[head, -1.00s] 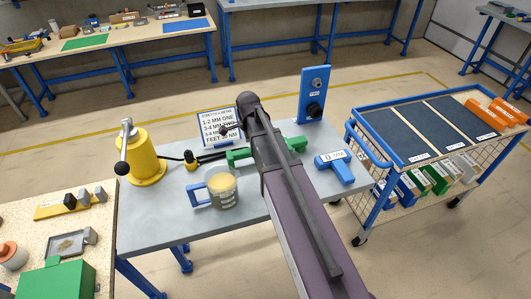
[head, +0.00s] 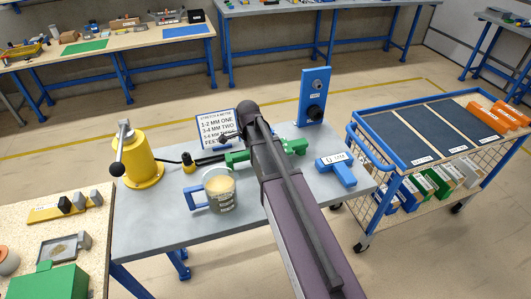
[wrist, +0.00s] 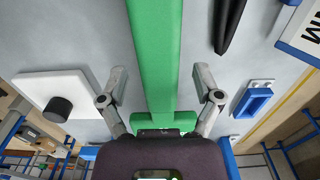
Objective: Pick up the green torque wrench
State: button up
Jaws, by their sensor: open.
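The green torque wrench (head: 237,157) lies on the grey table, its middle hidden behind my arm in the head view. In the wrist view it is a long green bar (wrist: 156,60) with a wider crosspiece at the bottom. My gripper (wrist: 160,90) is open, with one finger on each side of the bar and a gap on both sides. The fingers do not appear to touch it. In the head view my gripper itself is hidden behind my arm.
A mug with a blue handle (head: 220,190), a yellow cylinder (head: 139,165), a sign (head: 215,130), a blue T-shaped tool (head: 337,169) and a blue upright stand (head: 314,95) surround the wrench. A blue-framed cart (head: 375,190) stands to the right.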

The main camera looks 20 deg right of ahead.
grip_shut()
jog(key=shift+r, duration=0.2)
dwell(0.3)
notch_tip(320, 180, up, 10)
jog(key=p, duration=1)
jog(key=shift+f, duration=0.2)
